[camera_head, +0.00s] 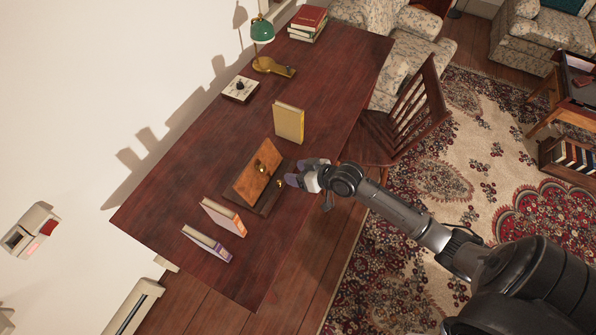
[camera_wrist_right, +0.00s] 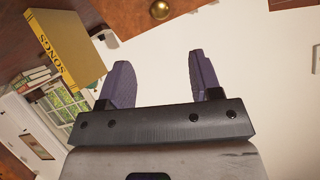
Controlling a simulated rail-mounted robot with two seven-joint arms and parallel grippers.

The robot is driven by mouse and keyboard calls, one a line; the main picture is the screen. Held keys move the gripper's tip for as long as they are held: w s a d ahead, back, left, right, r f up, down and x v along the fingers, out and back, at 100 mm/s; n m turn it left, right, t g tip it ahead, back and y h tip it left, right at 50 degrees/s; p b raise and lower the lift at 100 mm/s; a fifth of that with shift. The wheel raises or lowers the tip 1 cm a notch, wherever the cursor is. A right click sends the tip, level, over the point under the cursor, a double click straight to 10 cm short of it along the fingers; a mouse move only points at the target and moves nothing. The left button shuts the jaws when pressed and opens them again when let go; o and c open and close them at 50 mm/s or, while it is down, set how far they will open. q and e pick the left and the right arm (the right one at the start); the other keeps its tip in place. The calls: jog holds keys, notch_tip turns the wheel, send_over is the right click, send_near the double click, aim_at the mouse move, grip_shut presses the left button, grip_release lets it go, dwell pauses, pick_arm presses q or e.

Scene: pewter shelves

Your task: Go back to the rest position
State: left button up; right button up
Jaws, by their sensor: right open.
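My right gripper (camera_head: 296,180) is at the right edge of the dark wooden table (camera_head: 180,170), beside a wooden stand with a slanted board (camera_head: 258,180) and brass knobs. In the right wrist view its two purple-grey fingers (camera_wrist_right: 155,82) are apart with nothing between them. A yellow book (camera_head: 289,122) stands upright on the table beyond the gripper; in the right wrist view it shows the word SONGS (camera_wrist_right: 62,45). My left gripper is not in view.
An orange-edged book (camera_head: 223,216) and a purple-edged book (camera_head: 207,243) stand near the table's front. A green lamp (camera_head: 262,30), a brass object (camera_head: 273,67) and stacked books (camera_head: 308,22) are farther back. A wooden chair (camera_head: 405,115) stands right of the table.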

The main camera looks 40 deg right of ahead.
dwell(0.4)
jog(key=s+a+n+g+h, duration=0.15)
jog(key=s+a+g, duration=0.3)
jog(key=s, duration=0.85)
jog(key=s+a+m+g+h, duration=0.1)
jog(key=s+a+g+h, duration=0.3)
jog(key=s, duration=0.8)
notch_tip(320, 180, up, 18)
jog(key=s+y+p, duration=0.1)
jog(key=p, duration=1.8)
jog(key=shift+a+t, duration=0.35)
jog(key=shift+a, duration=0.1)
jog(key=shift+s+n+y, duration=0.1)
jog(key=shift+n+y, duration=0.15)
